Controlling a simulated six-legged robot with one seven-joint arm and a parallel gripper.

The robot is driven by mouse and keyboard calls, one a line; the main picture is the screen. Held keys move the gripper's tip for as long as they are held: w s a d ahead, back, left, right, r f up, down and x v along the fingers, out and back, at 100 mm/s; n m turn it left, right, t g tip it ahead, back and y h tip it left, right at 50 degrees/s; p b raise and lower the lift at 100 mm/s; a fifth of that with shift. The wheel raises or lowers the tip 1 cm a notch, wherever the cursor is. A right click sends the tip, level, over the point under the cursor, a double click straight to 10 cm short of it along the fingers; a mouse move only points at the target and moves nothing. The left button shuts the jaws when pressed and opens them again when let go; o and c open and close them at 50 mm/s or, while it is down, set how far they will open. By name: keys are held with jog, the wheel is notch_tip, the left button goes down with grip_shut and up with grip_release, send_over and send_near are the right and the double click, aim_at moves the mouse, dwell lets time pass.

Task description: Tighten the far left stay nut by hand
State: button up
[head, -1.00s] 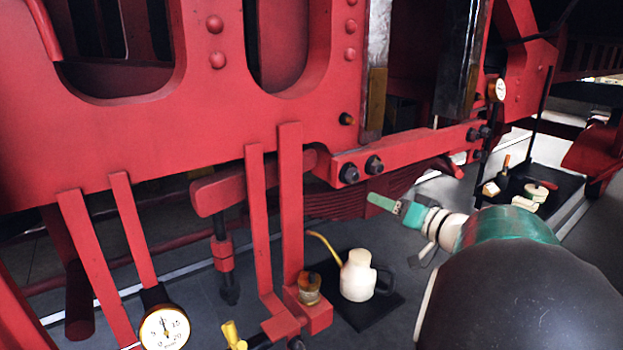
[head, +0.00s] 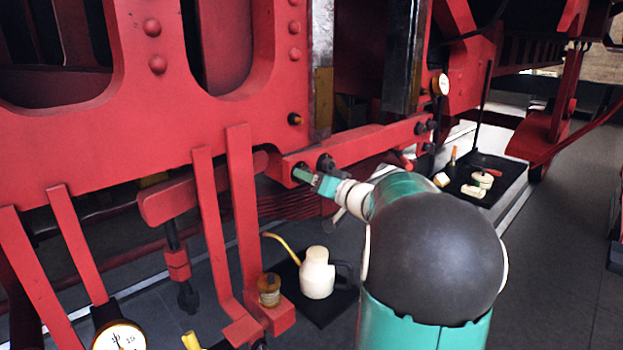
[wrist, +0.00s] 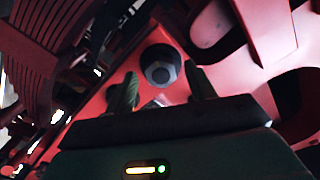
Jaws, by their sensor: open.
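The stay is a red bar (head: 370,146) on the locomotive frame, with dark nuts at both ends. In the head view my gripper (head: 306,177) is at its left end and largely covers the leftmost nut; a second dark nut (head: 326,162) shows just right of it. In the wrist view a dark hexagonal nut (wrist: 160,73) with a round collar sits on the red surface, ahead of and between the two fingertips of my gripper (wrist: 161,80). The fingers are apart and hold nothing. I cannot tell whether they reach around the nut.
A cream oil can (head: 317,274) stands on a dark mat below. A brass-coloured jar (head: 269,289) sits on a red bracket beside it. Gauges show at lower left (head: 118,336) and upper right (head: 441,84). A dark tray (head: 490,190) of small items lies at right.

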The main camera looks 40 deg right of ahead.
jog(key=shift+w, duration=0.2)
jog(key=shift+s, duration=0.1)
jog(key=shift+c, duration=0.6)
jog(key=c, duration=0.9)
jog(key=shift+o, duration=0.2)
